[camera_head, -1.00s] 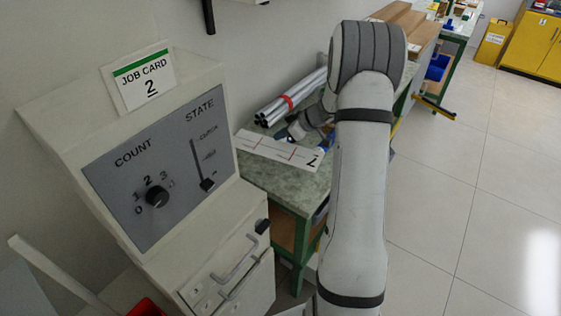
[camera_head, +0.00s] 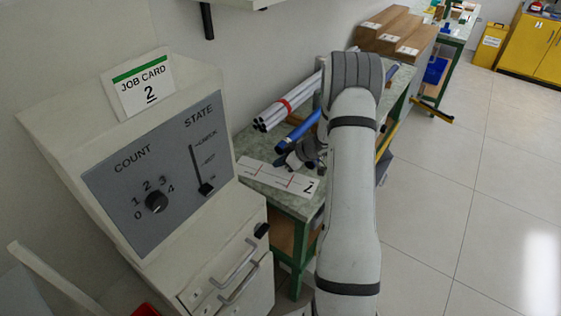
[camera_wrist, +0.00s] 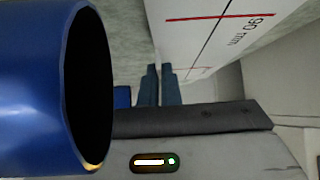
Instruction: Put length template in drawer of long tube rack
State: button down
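The length template (camera_head: 268,175) is a flat white strip with red lines and a dark "2" at its right end, over the near part of the green bench. My gripper (camera_head: 304,160) is at its far edge, partly behind my arm. In the wrist view the template (camera_wrist: 212,25) shows a red line and "90 mm". The dark fingers (camera_wrist: 159,86) are close together and seem shut on its edge. I cannot tell its height above the bench. No drawer is clearly marked as the long tube rack's.
A blue tube (camera_head: 292,137) lies behind the template; its open end (camera_wrist: 75,90) is close to the wrist camera. Grey tubes (camera_head: 283,108) with a red band lie behind. A control console (camera_head: 165,165) with handles below stands at left. The floor at right is clear.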

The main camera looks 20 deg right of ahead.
jog(key=shift+f, duration=0.15)
jog(key=c, duration=1.6)
grip_release()
jog(key=shift+c, duration=0.2)
jog(key=shift+f+b, duration=0.2)
jog(key=shift+b, duration=0.4)
